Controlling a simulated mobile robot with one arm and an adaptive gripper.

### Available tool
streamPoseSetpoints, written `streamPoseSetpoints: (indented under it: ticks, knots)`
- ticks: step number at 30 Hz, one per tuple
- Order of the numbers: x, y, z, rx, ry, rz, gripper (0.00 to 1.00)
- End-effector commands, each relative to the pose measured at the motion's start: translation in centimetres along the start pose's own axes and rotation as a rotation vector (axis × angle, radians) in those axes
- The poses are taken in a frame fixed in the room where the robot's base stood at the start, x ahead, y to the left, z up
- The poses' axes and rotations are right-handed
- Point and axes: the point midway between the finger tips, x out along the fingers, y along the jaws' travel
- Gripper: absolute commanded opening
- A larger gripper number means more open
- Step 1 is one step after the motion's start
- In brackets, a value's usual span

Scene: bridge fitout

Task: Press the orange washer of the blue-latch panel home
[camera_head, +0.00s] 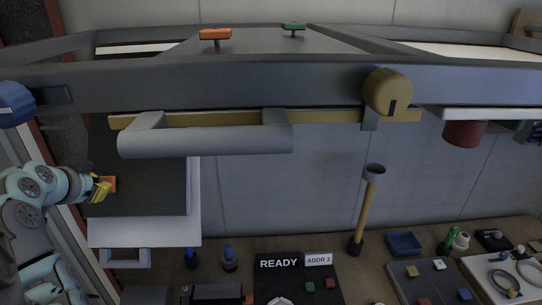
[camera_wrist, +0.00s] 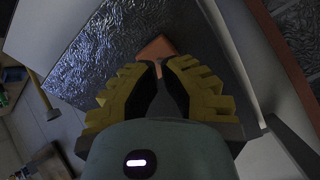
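My gripper (camera_head: 101,188) is at the left of the head view, at the dark face of a hanging panel (camera_head: 140,190). An orange piece (camera_head: 111,184), which looks like the orange washer, sits on that face right at my fingertips. In the wrist view my gripper (camera_wrist: 161,68) has its yellow fingers drawn together, and the orange piece (camera_wrist: 156,48) shows just beyond the tips. I cannot tell whether they touch it or how deep it sits. A blue round latch (camera_head: 15,103) is at the far left of the frame above.
A grey frame (camera_head: 250,86) crosses above, with a yellow knob (camera_head: 387,92), an orange handle-like piece (camera_head: 215,35) and a green one (camera_head: 293,27) on top. A grey bar handle (camera_head: 205,141) juts forward right of my gripper.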

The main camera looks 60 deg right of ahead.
Motion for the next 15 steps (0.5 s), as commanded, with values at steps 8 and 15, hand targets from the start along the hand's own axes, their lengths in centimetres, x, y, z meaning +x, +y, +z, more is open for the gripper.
streamPoseSetpoints:
  ticks: [8, 15]
  knots:
    - [0.9, 0.2, -0.1, 0.004, 0.003, 0.004, 0.00]
    - [1.5, 0.2, -0.1, 0.004, 0.002, 0.004, 0.00]
